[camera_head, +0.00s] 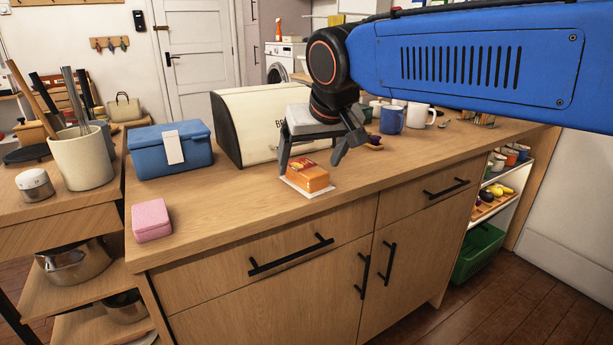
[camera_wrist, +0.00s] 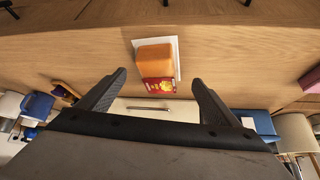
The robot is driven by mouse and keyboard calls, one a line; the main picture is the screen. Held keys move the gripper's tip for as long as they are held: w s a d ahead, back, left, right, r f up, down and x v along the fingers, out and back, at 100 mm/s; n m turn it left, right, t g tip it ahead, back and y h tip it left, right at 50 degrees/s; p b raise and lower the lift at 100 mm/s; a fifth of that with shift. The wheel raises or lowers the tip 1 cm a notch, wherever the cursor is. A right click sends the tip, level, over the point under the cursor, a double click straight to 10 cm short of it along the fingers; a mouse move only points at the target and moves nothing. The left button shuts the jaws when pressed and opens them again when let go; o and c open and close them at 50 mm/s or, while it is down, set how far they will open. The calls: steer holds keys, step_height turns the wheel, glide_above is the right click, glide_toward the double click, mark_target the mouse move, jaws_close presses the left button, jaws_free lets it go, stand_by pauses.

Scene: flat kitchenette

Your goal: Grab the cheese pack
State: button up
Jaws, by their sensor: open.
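The cheese pack (camera_head: 308,176) is an orange block with a red and yellow label. It lies on a white sheet (camera_head: 322,191) on the wooden counter near its front edge. In the wrist view the cheese pack (camera_wrist: 155,58) lies ahead of the fingertips, roughly centred between them. My gripper (camera_head: 312,158) is open and empty, pointing down just above and behind the pack. Its two fingers also show in the wrist view (camera_wrist: 158,78), spread to either side. I cannot tell the exact height gap from the pack.
A cream bread box (camera_head: 262,115) stands close behind my gripper. A blue box (camera_head: 170,150) and a pink box (camera_head: 151,220) are to the left. Blue (camera_head: 391,120) and white (camera_head: 418,115) mugs stand behind to the right.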

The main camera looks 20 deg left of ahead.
mark_target(307, 169)
steer(key=x, duration=0.4)
steer(key=shift+w+a+f, duration=0.1)
steer(key=shift+w+f, duration=0.1)
steer(key=c, duration=1.5)
